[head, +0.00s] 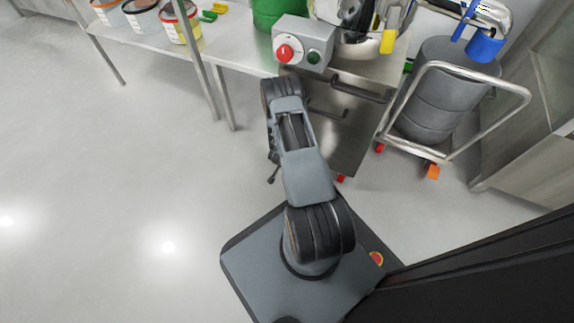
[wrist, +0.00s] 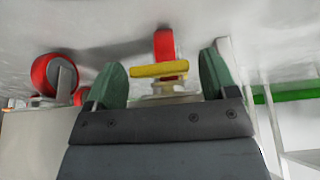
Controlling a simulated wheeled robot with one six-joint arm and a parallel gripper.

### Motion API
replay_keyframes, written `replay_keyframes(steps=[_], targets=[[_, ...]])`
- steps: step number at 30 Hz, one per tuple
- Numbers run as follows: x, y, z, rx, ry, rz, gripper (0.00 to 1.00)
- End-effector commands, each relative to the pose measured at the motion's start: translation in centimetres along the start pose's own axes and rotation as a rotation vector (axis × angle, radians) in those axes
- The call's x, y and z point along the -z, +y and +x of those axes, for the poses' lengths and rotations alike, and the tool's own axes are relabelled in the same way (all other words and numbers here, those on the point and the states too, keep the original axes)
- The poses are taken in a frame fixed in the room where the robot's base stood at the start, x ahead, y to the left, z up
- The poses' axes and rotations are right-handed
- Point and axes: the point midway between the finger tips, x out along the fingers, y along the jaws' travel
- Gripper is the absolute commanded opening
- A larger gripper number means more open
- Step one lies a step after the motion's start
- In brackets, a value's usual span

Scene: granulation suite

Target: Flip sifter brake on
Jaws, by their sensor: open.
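The brake is likely the yellow lever (wrist: 150,70) on a caster with a red wheel (wrist: 165,42); both show in the wrist view. My gripper (wrist: 163,74) is open, with its two green fingertips spread to either side of the yellow lever. The lever appears between or just beyond the fingertips; I cannot tell whether anything touches. In the head view my arm hangs down beside a steel unit (head: 345,130) with drawer-like handles, and my fingertips cannot be made out. The yellow lever is not visible there.
Another red wheel (wrist: 45,75) is at left in the wrist view, and a green bar (wrist: 290,92) at right. In the head view, a drum trolley (head: 445,160) stands right of the steel unit, and a bench (head: 240,60) left. The floor at left is clear.

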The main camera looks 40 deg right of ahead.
Motion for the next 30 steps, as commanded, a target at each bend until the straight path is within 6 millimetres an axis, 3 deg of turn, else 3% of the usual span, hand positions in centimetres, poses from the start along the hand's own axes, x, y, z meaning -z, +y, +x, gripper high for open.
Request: replay_keyframes(steps=[6,21,30], targets=[[0.0,0.01,-0.02,0.0,0.0,0.0,0.77],[0.01,0.09,-0.03,-0.001,-0.001,0.002,0.3],[-0.42,0.11,0.18,-0.002,0.057,-0.002,0.29]])
